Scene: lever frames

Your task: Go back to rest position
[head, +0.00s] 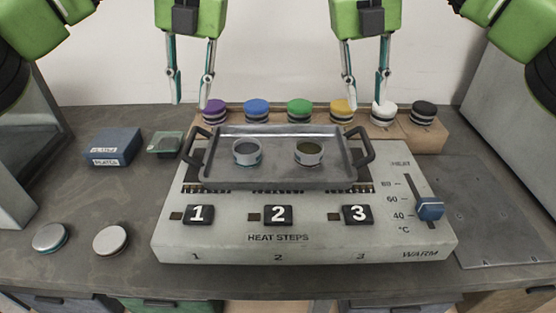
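My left gripper (190,102) hangs above the back of the worktop, left of centre, its two fingers apart with nothing between them. My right gripper (364,102) hangs right of centre, also with fingers apart and empty. Both are green with teal-edged fingers and appear near the row of coloured caps in the picture. Below them a metal tray (279,179) with two handles sits on the heating device (330,243). Two small round cups, the left one (247,153) and the right one (309,153), stand in the tray.
A blue slider (430,208) is on the device's right. A wooden rack (430,142) at the back holds several colour-capped jars. A flat metal plate (480,205) lies right.

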